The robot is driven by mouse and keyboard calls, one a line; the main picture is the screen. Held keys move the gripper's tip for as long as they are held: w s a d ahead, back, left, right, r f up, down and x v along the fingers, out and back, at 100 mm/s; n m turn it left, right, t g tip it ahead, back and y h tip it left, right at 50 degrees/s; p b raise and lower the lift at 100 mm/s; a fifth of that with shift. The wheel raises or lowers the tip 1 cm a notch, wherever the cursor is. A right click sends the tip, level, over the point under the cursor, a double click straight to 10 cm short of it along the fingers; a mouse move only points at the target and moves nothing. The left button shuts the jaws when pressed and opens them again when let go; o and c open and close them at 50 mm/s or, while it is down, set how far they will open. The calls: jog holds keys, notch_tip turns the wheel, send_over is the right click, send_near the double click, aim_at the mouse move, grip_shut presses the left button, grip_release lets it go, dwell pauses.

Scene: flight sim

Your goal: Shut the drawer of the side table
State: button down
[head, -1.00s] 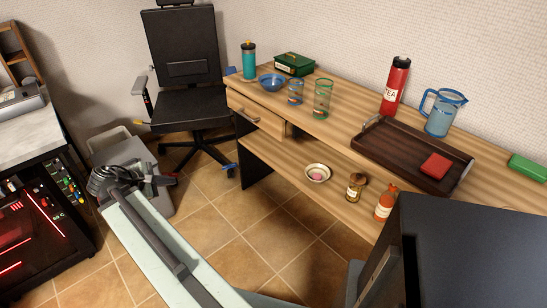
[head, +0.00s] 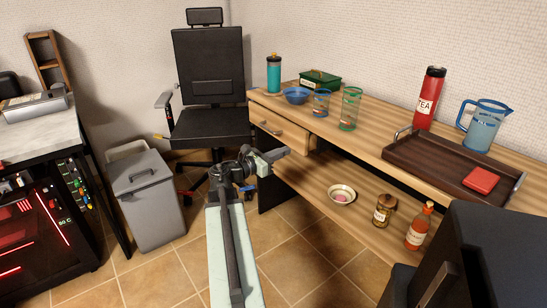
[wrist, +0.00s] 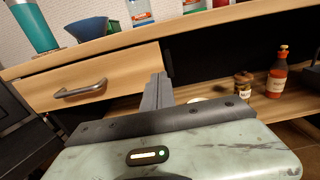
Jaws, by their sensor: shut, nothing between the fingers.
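The side table (head: 375,125) is light wood with a lower shelf. Its drawer (head: 291,133) sits at the left end under the top and stands out a little from the table's front. The drawer has a grey bar handle (head: 269,130). In the wrist view the drawer front (wrist: 125,75) fills the upper left, with the handle (wrist: 80,90) at its left. My gripper (head: 282,153) is shut and empty, in front of and below the drawer's right part. In the wrist view its fingers (wrist: 157,90) overlap the drawer's right edge; contact cannot be told.
A teal bottle (head: 274,73), blue bowl (head: 297,96), glasses, green box and brown tray (head: 430,170) stand on the top. A small bowl, jar and sauce bottle (head: 419,228) stand on the shelf. An office chair (head: 208,90) and grey bin (head: 150,205) are left; tiled floor lies in front.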

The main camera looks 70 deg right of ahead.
aim_at(303, 143)
jog(key=x, duration=0.6)
jog(key=shift+s+d, duration=0.1)
jog(key=shift+d, duration=0.25)
